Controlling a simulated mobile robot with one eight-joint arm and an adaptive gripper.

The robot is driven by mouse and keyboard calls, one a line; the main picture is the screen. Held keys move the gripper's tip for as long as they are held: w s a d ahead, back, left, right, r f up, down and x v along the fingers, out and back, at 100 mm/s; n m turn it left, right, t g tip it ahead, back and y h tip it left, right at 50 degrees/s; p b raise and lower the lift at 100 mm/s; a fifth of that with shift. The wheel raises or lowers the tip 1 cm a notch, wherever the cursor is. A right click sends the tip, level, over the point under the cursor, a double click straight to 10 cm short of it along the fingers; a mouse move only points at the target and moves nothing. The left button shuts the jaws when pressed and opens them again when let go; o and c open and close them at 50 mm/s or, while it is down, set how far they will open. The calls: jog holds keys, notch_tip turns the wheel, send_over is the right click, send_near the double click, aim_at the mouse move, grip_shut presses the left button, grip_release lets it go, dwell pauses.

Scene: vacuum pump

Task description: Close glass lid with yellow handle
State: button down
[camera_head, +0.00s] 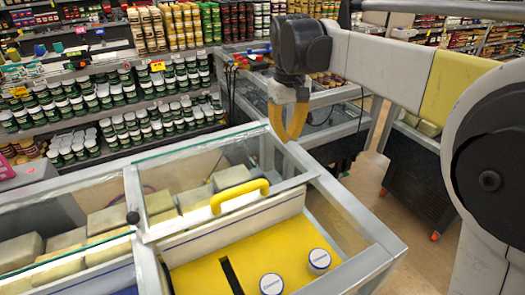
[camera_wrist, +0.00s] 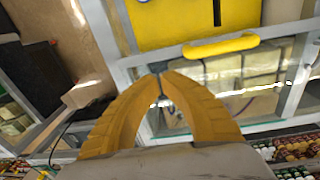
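The glass lid (camera_head: 205,165) has a pale frame and lies over the far part of a chest cabinet. Its yellow handle (camera_head: 240,196) is on the frame edge nearer the camera. In the wrist view the handle (camera_wrist: 221,46) is to the right of my fingertips. My gripper (camera_head: 291,138) is over the cabinet's far right corner, right of and beyond the handle, apart from it. In the wrist view its yellow fingers (camera_wrist: 159,72) meet at the tips with nothing between them. Whether the tips touch the cabinet frame I cannot tell.
The cabinet's near part shows a yellow panel (camera_head: 225,262) with a dark slot and two round white-topped items (camera_head: 319,260). Pale blocks lie under the glass. Another cabinet (camera_head: 335,125) stands behind, and stocked shelves (camera_head: 130,110) line the back left. Floor (camera_head: 372,185) shows to the right.

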jog(key=w+a+f+n+g, duration=0.1)
jog(key=w+a+f, duration=0.25)
jog(key=a, duration=0.25)
jog(key=n+g+h+p, duration=0.1)
jog(key=n+g+h, duration=0.1)
send_near(257, 178)
jog(key=f+b, duration=0.1)
jog(key=f, duration=0.1)
jog(key=s+f+b, duration=0.1)
jog(key=f, duration=0.1)
jog(key=s+f+b, duration=0.1)
jog(key=f, duration=0.1)
jog(key=shift+s+f, duration=0.2)
jog(key=shift+f, duration=0.1)
jog(key=shift+s+d+f+y+b, duration=0.15)
jog(key=shift+s+d+y+b, duration=0.15)
jog(key=shift+s+d+b, duration=0.65)
jog(key=shift+s+d, duration=0.5)
jog(key=shift+s, duration=0.05)
